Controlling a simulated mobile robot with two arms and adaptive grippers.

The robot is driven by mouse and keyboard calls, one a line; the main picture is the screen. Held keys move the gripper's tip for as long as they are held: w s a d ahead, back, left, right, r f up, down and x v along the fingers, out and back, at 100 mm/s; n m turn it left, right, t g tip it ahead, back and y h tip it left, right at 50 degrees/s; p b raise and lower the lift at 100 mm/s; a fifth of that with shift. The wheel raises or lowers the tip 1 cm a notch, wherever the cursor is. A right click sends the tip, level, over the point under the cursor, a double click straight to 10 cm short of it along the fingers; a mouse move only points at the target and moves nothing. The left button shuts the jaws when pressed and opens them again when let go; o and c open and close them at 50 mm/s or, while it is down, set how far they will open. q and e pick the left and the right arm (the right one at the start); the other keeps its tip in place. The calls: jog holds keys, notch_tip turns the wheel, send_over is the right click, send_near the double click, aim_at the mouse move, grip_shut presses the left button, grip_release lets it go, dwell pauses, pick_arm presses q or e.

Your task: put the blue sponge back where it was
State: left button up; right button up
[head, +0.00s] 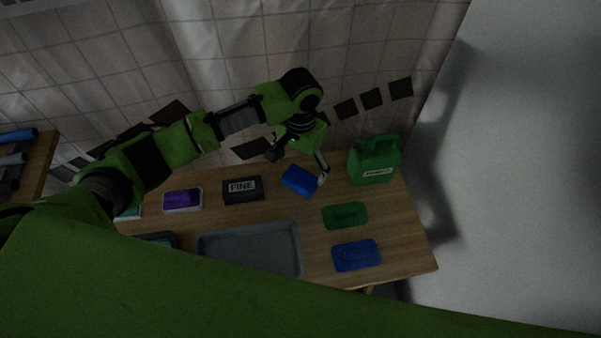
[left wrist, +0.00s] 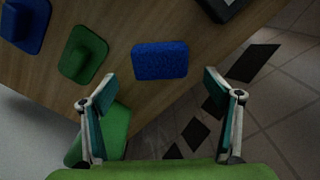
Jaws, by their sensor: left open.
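The blue sponge (head: 299,181) lies on the wooden table near its back edge, right of the black FINE box. It also shows in the left wrist view (left wrist: 160,60), flat on the wood. My left gripper (head: 297,168) is open and empty above the table's back edge, close to the sponge. In the left wrist view the open fingers (left wrist: 158,88) are spread wider than the sponge, which appears just beyond the fingertips, apart from both. A flat blue piece (head: 357,255) with a raised middle lies at the front right. My right gripper is not in view.
A green piece (head: 345,215) of similar shape lies behind the blue one. A green jug (head: 368,168) stands at the back right. The FINE box (head: 242,195), a purple block (head: 183,199) and a grey tray (head: 250,250) are to the left. Bare wood surrounds the sponge.

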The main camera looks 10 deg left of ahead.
aim_at(301, 178)
pick_arm(q)
notch_tip(301, 178, up, 6)
dwell(0.8)
